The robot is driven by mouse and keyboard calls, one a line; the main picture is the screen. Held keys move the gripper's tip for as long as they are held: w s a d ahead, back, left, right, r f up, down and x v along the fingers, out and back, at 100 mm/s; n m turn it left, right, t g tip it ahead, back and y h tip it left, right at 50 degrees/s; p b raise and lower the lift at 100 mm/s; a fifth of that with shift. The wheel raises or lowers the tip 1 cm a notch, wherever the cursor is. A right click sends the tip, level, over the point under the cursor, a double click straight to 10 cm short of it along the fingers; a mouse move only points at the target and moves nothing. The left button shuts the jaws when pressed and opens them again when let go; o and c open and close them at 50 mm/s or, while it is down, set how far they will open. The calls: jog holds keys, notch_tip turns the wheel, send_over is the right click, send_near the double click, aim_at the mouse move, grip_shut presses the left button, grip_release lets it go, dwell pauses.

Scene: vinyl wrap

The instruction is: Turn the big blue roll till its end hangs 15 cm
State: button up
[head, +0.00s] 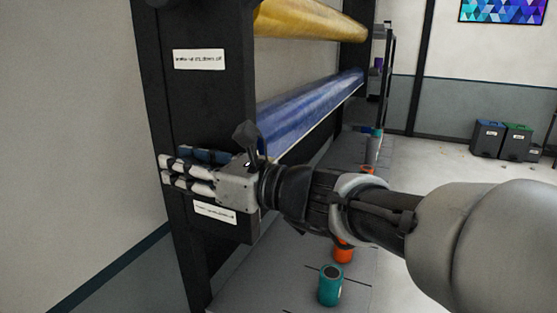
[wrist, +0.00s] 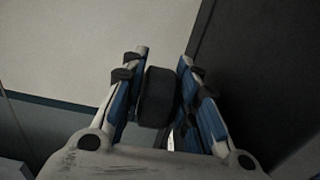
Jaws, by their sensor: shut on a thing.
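The big blue roll (head: 310,115) lies horizontally in a black rack, under a yellow roll (head: 310,22). My gripper (head: 166,170) is at the rack's near end post, its fingers pointing left. In the wrist view my gripper (wrist: 163,58) is shut on a black knob (wrist: 157,97), with one blue-padded finger on each side of it. How the knob joins the blue roll is hidden. A pale line runs along the roll's lower edge; I cannot tell how far any loose end hangs.
The black end post (head: 205,110) carries white labels and stands close to my gripper. A teal can (head: 330,286) and an orange can (head: 343,252) stand below the roll. Bins (head: 487,138) stand on the open floor at the far right.

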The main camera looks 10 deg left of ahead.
jog(key=shift+r+p, duration=0.2)
jog(key=shift+p, duration=0.8)
jog(key=shift+c, duration=0.3)
jog(key=h+p, duration=0.1)
jog(key=p, duration=0.1)
jog(key=shift+a+r+p, duration=0.1)
jog(key=shift+r+p, duration=0.05)
jog(key=shift+p, duration=0.25)
jog(key=g+h+p, duration=0.1)
jog(key=h+p, duration=0.1)
jog(key=p, duration=0.5)
jog(key=shift+a+r+h, duration=0.1)
jog(key=shift+a+h, duration=0.05)
jog(key=shift+h, duration=0.15)
jog(key=h+p, duration=0.2)
jog(key=p, duration=0.7)
jog(key=shift+a+g, duration=0.15)
jog(key=shift+g, duration=0.25)
jog(key=h+p, duration=0.1)
jog(key=p, duration=0.3)
jog(key=shift+w+f+h, duration=0.1)
jog(key=shift+f+h, duration=0.2)
jog(key=shift+f, duration=0.1)
jog(key=shift+a+f+h+p, duration=0.1)
jog(key=shift+f+h+p, duration=0.15)
jog(key=shift+p, duration=0.45)
jog(key=o, duration=0.8)
